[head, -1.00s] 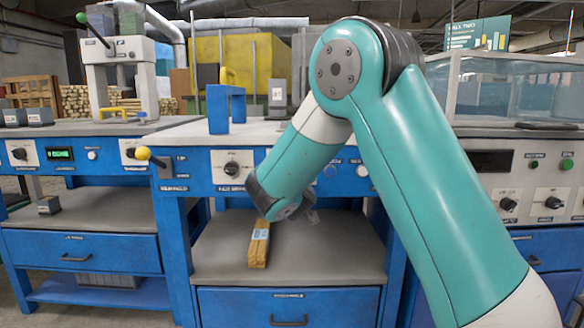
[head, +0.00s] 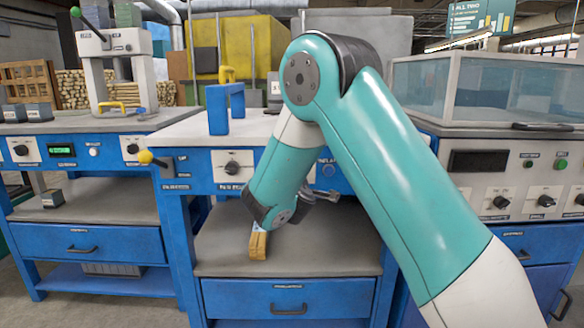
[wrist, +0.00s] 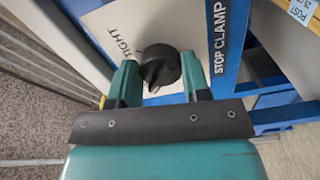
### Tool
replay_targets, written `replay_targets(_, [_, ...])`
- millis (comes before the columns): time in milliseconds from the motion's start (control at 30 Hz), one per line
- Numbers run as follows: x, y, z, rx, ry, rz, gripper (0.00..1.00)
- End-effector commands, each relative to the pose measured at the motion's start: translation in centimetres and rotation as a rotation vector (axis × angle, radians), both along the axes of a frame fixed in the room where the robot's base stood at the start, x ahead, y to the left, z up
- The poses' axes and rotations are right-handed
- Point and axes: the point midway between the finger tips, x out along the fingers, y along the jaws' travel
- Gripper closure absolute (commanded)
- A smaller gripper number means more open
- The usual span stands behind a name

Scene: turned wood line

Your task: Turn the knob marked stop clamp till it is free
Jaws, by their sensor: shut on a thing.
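The stop clamp knob (wrist: 158,67) is a round dark knob with a raised pointer ridge, on a white panel in the wrist view. The words STOP CLAMP (wrist: 218,38) run along a blue strip to its right, and TIGHT (wrist: 120,40) is printed to its upper left. My gripper (wrist: 160,74) has one teal finger on each side of the knob and is shut on it. The ridge points toward the lower left of the wrist picture. In the head view my teal arm covers part of the bench front, and I cannot make out the fingertips there.
A wooden post (head: 258,245) lies on the lower shelf below my wrist. A yellow-tipped lever (head: 146,157) sticks out at the bench's left corner. A blue bracket (head: 226,108) stands on the bench top. A glass-sided tank (head: 490,90) is at the right.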

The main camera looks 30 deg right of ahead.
Motion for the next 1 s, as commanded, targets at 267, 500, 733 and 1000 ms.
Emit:
replay_targets(267, [0.04, 0.18, -0.04, -0.035, 0.025, 0.005, 0.8])
replay_targets(500, [0.04, 0.18, -0.08, -0.038, 0.027, 0.005, 0.8])
replay_targets(733, [0.03, 0.15, -0.06, -0.037, 0.027, 0.004, 0.34])
replay_targets(1000, [-0.03, 0.0, -0.02, -0.037, 0.026, 0.001, 0.31])
